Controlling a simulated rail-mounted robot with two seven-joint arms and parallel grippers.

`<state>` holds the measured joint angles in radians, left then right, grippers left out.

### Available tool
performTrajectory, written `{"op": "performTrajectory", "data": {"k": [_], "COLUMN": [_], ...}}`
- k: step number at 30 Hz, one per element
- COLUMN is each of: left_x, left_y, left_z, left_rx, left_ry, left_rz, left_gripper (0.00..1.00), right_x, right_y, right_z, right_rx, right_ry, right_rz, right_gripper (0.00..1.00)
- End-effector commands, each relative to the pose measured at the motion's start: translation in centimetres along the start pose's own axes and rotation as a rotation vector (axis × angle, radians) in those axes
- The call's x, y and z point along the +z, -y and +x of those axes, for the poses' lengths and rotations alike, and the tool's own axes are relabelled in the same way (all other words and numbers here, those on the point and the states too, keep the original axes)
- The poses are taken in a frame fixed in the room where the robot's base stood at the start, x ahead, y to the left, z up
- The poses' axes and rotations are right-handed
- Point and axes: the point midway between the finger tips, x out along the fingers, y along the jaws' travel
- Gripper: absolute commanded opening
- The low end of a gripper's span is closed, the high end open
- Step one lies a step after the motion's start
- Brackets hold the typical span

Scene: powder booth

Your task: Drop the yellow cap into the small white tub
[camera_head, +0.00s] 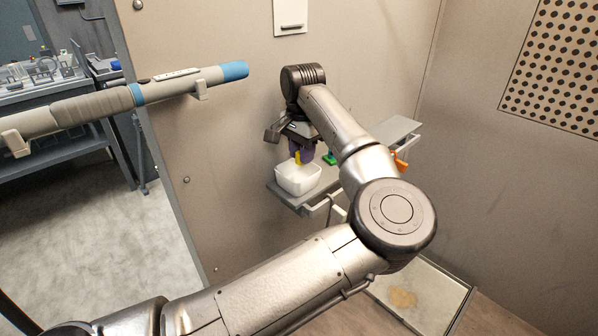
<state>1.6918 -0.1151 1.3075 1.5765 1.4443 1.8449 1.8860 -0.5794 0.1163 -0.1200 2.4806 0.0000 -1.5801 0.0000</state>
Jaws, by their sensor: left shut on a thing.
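The yellow cap (298,157) shows as a small patch of yellow at the fingertips of my left gripper (302,154), which is shut on it. The gripper points down and has purple fingers. The small white tub (298,181) stands open at the left end of a narrow grey wall shelf (398,130). The cap is held just above the tub, over its rear part as seen here. The gripper hides part of the cap. My right gripper is not in view.
A green object (329,159) lies on the shelf right of the tub, partly hidden by my arm. An orange item (400,164) is at the shelf's right. A pale wand (150,90) sits on wall brackets at the left. A framed panel (425,295) lies below.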

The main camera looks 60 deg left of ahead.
Motion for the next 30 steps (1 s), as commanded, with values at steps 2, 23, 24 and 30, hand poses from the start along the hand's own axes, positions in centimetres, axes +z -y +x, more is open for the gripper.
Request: {"op": "performTrajectory", "data": {"k": [2,23,24,30], "left_x": [-0.1,-0.1,-0.1,-0.1], "left_y": [0.6,1.1,1.1,1.1], "left_z": [0.5,4.6,4.6,4.9], "left_rx": [0.001,0.0,0.0,0.0], "left_ry": [0.0,-0.001,-0.001,0.0], "left_rz": [0.0,0.001,0.001,0.001], "left_gripper": [0.03,0.03,0.03,0.03], "right_x": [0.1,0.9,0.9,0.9], "right_y": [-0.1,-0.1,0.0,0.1], "right_z": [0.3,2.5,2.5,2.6], "right_rx": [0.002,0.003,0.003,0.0], "right_ry": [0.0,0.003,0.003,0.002], "right_rz": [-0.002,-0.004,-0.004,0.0], "right_gripper": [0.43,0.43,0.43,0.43]}}
